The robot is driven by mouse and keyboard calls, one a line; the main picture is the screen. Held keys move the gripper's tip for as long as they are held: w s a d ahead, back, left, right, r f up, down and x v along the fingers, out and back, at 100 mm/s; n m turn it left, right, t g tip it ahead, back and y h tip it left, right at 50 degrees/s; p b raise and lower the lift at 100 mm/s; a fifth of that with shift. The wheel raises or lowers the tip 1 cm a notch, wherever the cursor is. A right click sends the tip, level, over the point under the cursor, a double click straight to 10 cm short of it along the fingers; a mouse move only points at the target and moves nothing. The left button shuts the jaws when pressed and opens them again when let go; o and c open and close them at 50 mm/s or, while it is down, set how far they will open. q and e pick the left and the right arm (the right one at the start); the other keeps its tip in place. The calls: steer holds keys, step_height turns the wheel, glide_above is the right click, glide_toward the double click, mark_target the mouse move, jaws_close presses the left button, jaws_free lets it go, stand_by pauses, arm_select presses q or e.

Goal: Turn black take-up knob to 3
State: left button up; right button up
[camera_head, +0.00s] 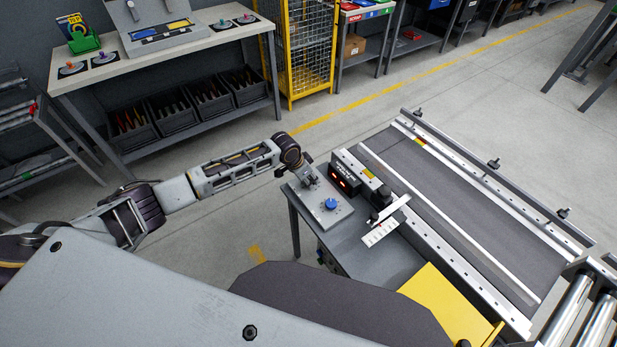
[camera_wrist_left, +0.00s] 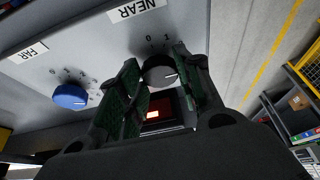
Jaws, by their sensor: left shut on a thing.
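The black take-up knob (camera_wrist_left: 157,73) is on a light grey panel (camera_wrist_left: 80,45) below the NEAR label in the left wrist view. Its white pointer mark faces right in that view. The printed 0 and 1 show above it; the rest of its scale is hidden behind a finger. My left gripper (camera_wrist_left: 160,78) has one green-padded finger on each side of the black knob and is shut on it. In the head view my left gripper (camera_head: 309,180) covers the black knob on the small control panel. My right gripper is not in view.
A blue knob (camera_wrist_left: 69,97) with its own scale sits under the FAR label; it also shows in the head view (camera_head: 330,204). A red-lit display (camera_head: 344,180) stands close beside the gripper. The conveyor belt (camera_head: 450,205) lies to the right.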

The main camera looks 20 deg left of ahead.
arm_select(q)
steer(key=o, duration=1)
steer(key=shift+o, duration=0.2)
steer(key=v, duration=1.2)
stand_by(0.4)
